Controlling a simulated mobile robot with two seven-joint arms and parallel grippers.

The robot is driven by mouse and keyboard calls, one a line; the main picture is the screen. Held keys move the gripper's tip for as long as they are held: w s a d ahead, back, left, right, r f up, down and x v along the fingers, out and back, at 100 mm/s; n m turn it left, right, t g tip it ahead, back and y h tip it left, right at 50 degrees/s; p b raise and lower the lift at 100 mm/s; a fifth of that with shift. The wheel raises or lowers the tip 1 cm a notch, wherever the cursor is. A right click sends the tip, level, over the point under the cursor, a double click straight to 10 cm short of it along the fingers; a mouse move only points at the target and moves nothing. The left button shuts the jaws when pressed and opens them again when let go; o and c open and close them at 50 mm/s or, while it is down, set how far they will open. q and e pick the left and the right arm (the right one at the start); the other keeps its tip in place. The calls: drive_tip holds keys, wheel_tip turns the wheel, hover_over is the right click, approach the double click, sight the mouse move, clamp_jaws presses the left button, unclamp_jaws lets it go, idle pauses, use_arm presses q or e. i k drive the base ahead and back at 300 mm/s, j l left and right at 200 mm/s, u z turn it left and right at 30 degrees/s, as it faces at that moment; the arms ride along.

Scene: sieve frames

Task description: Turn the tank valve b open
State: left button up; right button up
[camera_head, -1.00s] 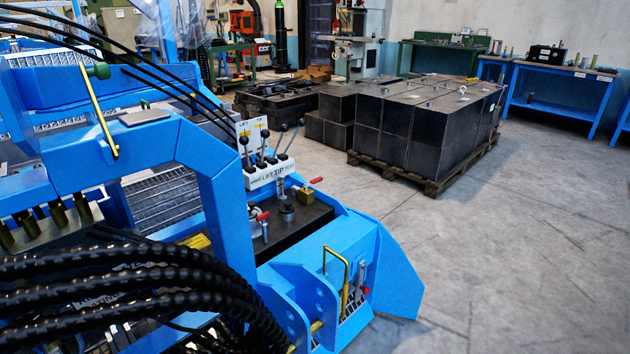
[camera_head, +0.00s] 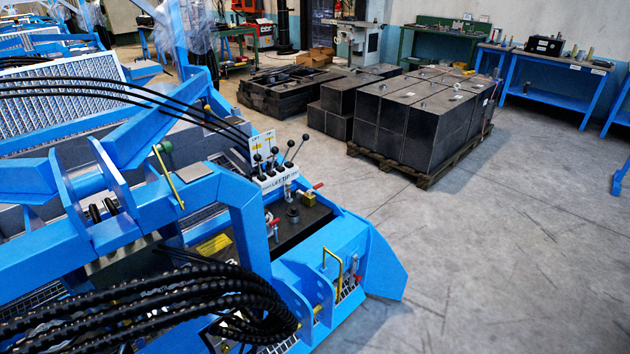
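The blue machine (camera_head: 330,262) fills the left and lower middle of the head view. On its dark tank top (camera_head: 300,232) is a brass valve (camera_head: 308,198) with a red handle (camera_head: 318,186) pointing up and right. A second red-handled valve (camera_head: 272,224) stands at the left edge of the tank top. A dark round cap (camera_head: 293,214) sits between them. I see no label telling which valve is b, and cannot tell how far either is open. Neither of my grippers is in view.
A lever bank (camera_head: 276,172) stands behind the tank. Thick black hoses (camera_head: 170,305) cross the lower left. A yellow bent handle (camera_head: 341,275) rises on the machine's near side. Dark blocks on a pallet (camera_head: 420,179) stand behind. The grey floor (camera_head: 500,260) at right is clear.

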sight(317, 186)
drive_tip(key=i+l, duration=0.2)
drive_tip(key=l, duration=0.2)
drive_tip(key=i+l, duration=0.2)
drive_tip(key=l, duration=0.25)
drive_tip(key=i+l, duration=0.2)
drive_tip(key=l, duration=0.2)
drive_tip(key=i+l+z, duration=0.1)
drive_tip(key=l, duration=0.35)
drive_tip(key=i+l, duration=0.55)
drive_tip(key=l, duration=0.25)
drive_tip(key=i+l, duration=0.2)
drive_tip(key=l, duration=0.2)
drive_tip(key=i+l, duration=0.25)
drive_tip(key=l, duration=0.15)
drive_tip(key=k+z, duration=0.05)
